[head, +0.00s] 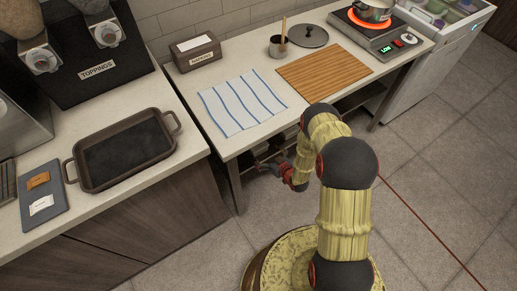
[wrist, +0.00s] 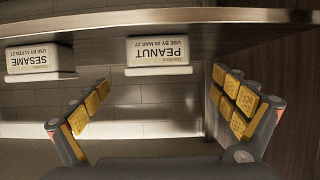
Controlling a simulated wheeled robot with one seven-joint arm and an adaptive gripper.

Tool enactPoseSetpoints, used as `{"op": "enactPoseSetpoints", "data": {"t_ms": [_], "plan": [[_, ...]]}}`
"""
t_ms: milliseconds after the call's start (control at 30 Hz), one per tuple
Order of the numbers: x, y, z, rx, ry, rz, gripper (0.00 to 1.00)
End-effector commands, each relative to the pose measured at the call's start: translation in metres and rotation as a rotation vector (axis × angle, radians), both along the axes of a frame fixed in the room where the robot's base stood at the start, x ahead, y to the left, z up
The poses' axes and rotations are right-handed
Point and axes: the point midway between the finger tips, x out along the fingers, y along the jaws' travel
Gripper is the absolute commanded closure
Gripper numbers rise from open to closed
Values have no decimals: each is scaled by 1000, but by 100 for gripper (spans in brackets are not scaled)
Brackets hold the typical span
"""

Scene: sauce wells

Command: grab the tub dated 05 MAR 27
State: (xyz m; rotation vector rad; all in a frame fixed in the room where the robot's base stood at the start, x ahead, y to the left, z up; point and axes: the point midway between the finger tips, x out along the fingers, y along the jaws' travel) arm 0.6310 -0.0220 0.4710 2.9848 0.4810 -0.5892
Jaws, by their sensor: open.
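The wrist view is upside down. In it, a pale tub labelled PEANUT, USE BY 05 MAR 27 (wrist: 158,51), stands on a shelf at the upper middle, its lid toward the bottom of the picture. A second pale tub labelled SESAME (wrist: 40,59) is at the upper left, with a FEB 27 date whose day is hard to read. My gripper (wrist: 160,112) is open and empty, its yellow-padded fingers spread wide. The peanut tub lies beyond them, apart from both fingers. In the head view my gripper (head: 272,170) reaches under the counter, and the tubs are hidden there.
The shelf edge (wrist: 120,22) runs across the wrist view, with a dark upright panel (wrist: 296,85) at the right. Above my arm, the counter holds a striped cloth (head: 242,103), a wooden board (head: 323,75) and a lit hot plate (head: 382,33).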

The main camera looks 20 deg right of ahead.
Motion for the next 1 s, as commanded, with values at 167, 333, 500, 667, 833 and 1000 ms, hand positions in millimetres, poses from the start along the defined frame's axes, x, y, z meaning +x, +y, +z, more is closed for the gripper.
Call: {"op": "enactPoseSetpoints", "data": {"t_ms": [167,333,500,667,833,1000], "plan": [[15,5,-7,-1,1,0,3],[31,9,-12,-1,1,0,3],[53,16,-20,-2,2,0,3],[61,19,-22,0,3,-1,3],[61,18,-20,0,3,-1,4],[61,18,-20,0,3,-1,13]]}}
